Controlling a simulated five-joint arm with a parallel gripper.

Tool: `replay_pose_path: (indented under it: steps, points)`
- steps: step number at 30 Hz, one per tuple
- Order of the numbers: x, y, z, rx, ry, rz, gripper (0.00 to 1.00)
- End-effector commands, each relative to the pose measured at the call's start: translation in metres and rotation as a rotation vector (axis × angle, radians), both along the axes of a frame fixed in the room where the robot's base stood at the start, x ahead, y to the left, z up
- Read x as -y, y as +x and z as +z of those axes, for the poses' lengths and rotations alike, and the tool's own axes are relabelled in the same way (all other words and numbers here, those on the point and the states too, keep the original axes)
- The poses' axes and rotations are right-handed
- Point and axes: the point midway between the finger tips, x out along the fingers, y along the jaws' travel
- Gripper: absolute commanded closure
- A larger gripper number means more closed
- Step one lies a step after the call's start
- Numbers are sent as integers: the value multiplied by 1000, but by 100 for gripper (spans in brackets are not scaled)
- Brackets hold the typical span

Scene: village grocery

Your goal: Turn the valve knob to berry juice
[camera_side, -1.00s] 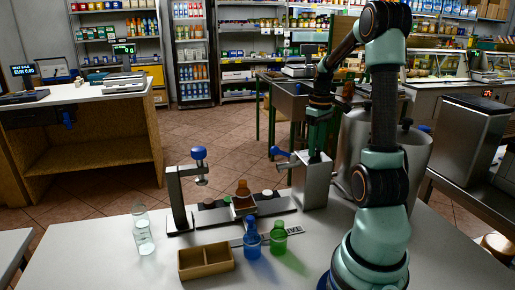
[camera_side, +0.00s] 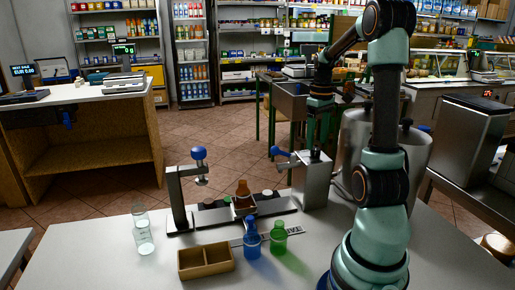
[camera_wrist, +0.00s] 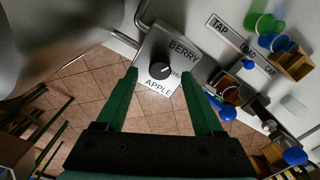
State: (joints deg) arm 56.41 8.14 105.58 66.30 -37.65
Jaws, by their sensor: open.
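The black round valve knob (camera_wrist: 160,70) sits on top of a grey metal box (camera_side: 312,186), with a small white mark on its right side in the wrist view. A BERRY label (camera_wrist: 184,48) is printed above and right of the knob and an APPLE label (camera_wrist: 158,87) just below it. A third label right of the knob is partly covered. My gripper (camera_wrist: 158,73) is open, its green fingers on either side of the knob in the picture; I see no contact. In the side view my gripper (camera_side: 316,146) points down over the box, and the knob is hidden.
A brown bottle (camera_side: 243,191) stands on the dark rail left of the box. A blue bottle (camera_side: 252,238), a green bottle (camera_side: 279,237), a wooden tray (camera_side: 207,260) and a clear bottle (camera_side: 142,232) are on the table. A large steel tank (camera_side: 417,150) stands close right of the box.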

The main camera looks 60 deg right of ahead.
Motion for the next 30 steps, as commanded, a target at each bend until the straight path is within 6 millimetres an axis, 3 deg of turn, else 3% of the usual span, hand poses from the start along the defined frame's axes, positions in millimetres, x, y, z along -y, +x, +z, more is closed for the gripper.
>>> replay_pose_path:
  steps: [6,13,18,30]
  points:
    - [1,1,47,3,-5,0,31]
    - [1,1,83,2,-4,0,31]
    - [0,0,94,1,-1,0,31]
    - [-5,4,96,5,-7,8,31]
